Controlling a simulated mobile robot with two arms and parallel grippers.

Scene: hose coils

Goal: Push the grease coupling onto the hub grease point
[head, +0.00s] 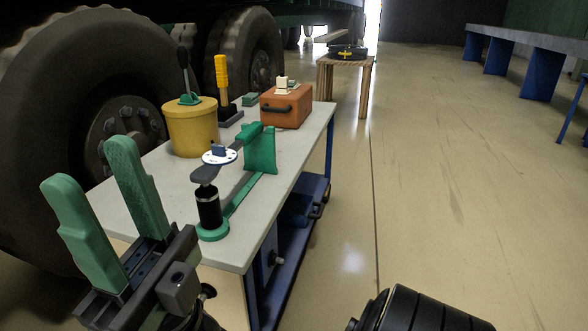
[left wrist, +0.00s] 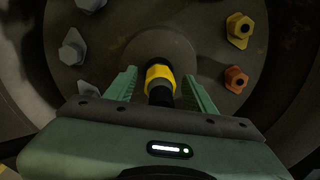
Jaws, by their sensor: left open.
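In the left wrist view the grease coupling (left wrist: 160,78), a black cylinder with a yellow band, stands at the middle of the wheel hub (left wrist: 158,47). Its far end points at the hub centre. The grease point is hidden behind it, and I cannot tell how far the coupling sits on it. My left gripper (left wrist: 158,88) is open, with one green finger on each side of the coupling and small gaps between. The left gripper is outside the head view. My right gripper (head: 92,165) is open and empty, with its green fingers apart, in front of the bench's near left corner.
The white-topped bench (head: 160,190) carries a yellow tub (head: 190,128), an orange box (head: 287,107) and a green stand with a black cylinder (head: 209,207). Large truck wheels (head: 105,110) line the left. Grey and yellow-orange nuts (left wrist: 238,78) ring the hub.

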